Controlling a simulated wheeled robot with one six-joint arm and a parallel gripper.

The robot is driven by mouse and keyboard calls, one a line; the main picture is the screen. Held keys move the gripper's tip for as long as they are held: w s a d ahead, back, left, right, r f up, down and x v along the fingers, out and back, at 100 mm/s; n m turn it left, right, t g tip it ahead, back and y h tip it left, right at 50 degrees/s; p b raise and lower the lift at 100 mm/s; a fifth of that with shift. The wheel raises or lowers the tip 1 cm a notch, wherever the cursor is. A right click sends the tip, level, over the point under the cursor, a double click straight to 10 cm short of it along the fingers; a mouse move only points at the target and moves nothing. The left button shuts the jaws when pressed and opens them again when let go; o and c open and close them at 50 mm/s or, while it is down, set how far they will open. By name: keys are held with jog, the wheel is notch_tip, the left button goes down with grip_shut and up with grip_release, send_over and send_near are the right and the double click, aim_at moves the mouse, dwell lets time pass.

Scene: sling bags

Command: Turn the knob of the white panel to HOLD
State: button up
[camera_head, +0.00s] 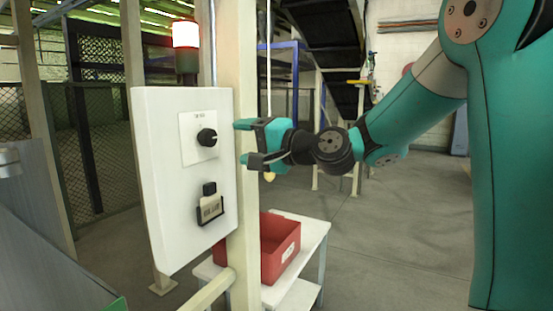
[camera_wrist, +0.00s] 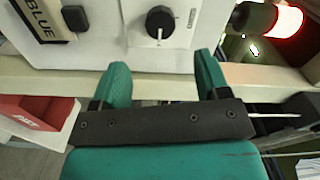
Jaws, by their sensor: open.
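The white panel (camera_head: 165,225) stands upright on a cream post at the left of the head view. Its black round knob (camera_head: 207,138) sits on a white label plate in the upper part; the lettering is too small to read. The knob also shows in the wrist view (camera_wrist: 160,21), with a white pointer line toward the bottom of that picture. My gripper (camera_head: 242,142) is open and empty, to the right of the panel and apart from the knob. In the wrist view its two teal fingers (camera_wrist: 162,80) point toward the panel, with the knob ahead between them.
A black button (camera_head: 209,188) and a card holder (camera_head: 210,209) sit below the knob. The cream post (camera_head: 243,60) stands beside the panel, close to my fingers. A lit red-white beacon (camera_head: 186,36) is above. A red bin (camera_head: 280,243) rests on a white table (camera_head: 313,238) below.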

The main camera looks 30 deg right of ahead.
jog(key=b+v, duration=0.1)
jog(key=v, duration=0.6)
jog(key=shift+s+b, duration=0.15)
jog(key=shift+b, duration=0.25)
